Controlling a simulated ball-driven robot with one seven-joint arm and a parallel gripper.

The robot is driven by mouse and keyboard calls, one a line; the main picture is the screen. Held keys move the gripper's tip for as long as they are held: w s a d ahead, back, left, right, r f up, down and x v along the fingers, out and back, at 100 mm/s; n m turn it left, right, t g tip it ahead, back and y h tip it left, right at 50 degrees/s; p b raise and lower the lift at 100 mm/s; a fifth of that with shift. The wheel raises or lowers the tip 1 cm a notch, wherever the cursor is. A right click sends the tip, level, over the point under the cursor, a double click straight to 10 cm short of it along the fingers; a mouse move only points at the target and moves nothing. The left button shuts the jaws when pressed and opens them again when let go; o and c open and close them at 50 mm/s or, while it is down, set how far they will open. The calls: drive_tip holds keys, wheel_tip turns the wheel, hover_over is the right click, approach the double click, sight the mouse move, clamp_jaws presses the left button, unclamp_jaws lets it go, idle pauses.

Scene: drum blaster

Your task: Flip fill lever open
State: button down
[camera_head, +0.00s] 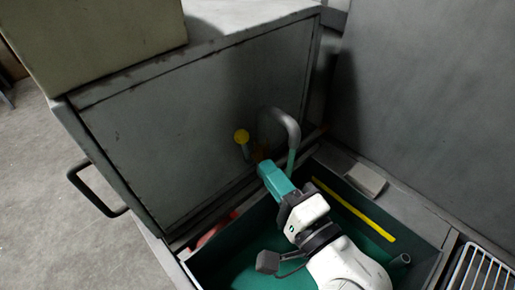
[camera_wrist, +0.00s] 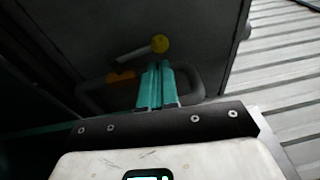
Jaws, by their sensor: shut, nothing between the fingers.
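My gripper (camera_head: 263,166) has teal fingers and is below and right of the knob in the head view. In the wrist view my gripper (camera_wrist: 158,66) has its two fingers close together, with nothing held. I cannot tell whether a finger touches the lever.
A grey curved pipe (camera_head: 291,124) rises right beside my fingers. An orange part (camera_wrist: 120,77) is left of them in the wrist view. A green-floored basin (camera_head: 240,272) with a yellow strip (camera_head: 350,208) lies below my arm. A black handle (camera_head: 88,195) juts out left.

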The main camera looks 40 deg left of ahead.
sight(246, 141)
drive_tip(key=shift+p+x, duration=0.5)
drive_tip(key=shift+x, duration=2)
drive_tip(key=shift+r+p, duration=0.1)
drive_tip(key=shift+p, duration=0.2)
